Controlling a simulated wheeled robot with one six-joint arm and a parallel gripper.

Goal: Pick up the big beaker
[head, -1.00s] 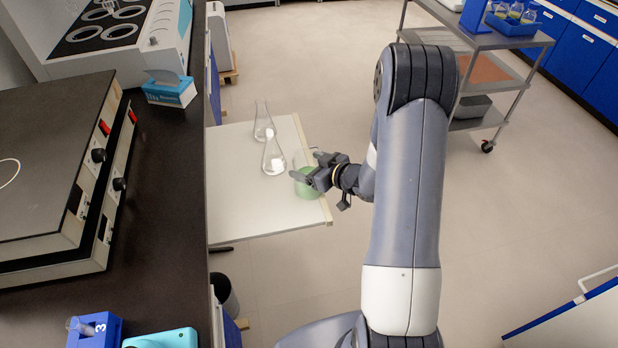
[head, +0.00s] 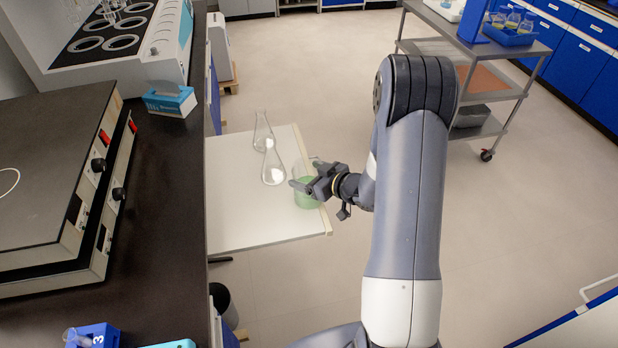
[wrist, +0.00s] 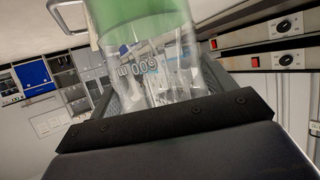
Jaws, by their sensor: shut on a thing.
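The big beaker (head: 306,199) is clear glass with green liquid in its lower part. It stands at the right edge of the white pull-out shelf (head: 240,222) or just above it; I cannot tell which. My gripper (head: 303,184) reaches it from the right and is shut on its upper part. In the wrist view the beaker (wrist: 150,45) fills the space between the fingers of my gripper (wrist: 165,85). Its printed marking reads 600 ml, and the green liquid is at the top of that picture.
Two clear flasks, one nearer (head: 272,168) and one farther (head: 262,132), stand left of the beaker. The dark counter (head: 160,215) with hot plates (head: 50,170) lies left. A metal cart (head: 500,95) stands at the back right. Open floor lies between.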

